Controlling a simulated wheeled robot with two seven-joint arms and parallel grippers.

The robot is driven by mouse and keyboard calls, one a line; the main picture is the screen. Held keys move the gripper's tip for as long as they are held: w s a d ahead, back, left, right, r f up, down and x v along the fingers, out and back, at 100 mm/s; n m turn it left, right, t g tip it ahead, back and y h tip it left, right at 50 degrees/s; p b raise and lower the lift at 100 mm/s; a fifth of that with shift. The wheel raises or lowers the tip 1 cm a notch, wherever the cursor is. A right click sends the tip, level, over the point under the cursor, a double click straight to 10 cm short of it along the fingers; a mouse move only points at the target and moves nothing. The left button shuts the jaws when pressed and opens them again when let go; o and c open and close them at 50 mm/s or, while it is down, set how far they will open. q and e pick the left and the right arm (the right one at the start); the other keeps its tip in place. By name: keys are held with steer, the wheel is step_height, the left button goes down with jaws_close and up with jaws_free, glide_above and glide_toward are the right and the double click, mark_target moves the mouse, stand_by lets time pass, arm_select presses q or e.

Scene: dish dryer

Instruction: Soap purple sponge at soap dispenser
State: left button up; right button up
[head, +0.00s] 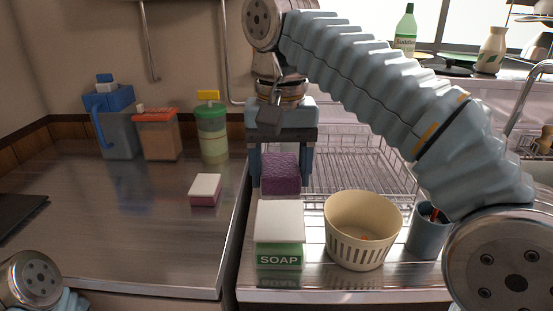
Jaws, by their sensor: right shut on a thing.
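A purple sponge (280,174) is held between the fingers of my right gripper (281,170), which points down. The gripper is shut on it, above the counter just behind the soap dispenser. The soap dispenser (279,251) is a green box marked SOAP with a white top (279,220). It stands on the metal counter at the front, left of the cream basket. A gap between sponge and dispenser is hard to judge. Part of my left arm shows at the lower left corner, but its gripper is out of view.
A cream basket (343,218) stands right of the dispenser, with a grey cup (426,238) beside it. A wire dish rack (347,160) lies behind. A pink and white sponge (205,190) lies on the left counter. Containers, including a green canister (212,135), stand at the back left.

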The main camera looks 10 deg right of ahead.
mark_target(280, 221)
steer(key=shift+s+f, duration=0.1)
steer(key=shift+f, duration=2.8)
steer(key=shift+f+b, duration=0.8)
steer(key=shift+f, duration=0.3)
stand_by(0.3)
steer(key=shift+r+p, duration=0.9)
steer(key=shift+r, duration=2.6)
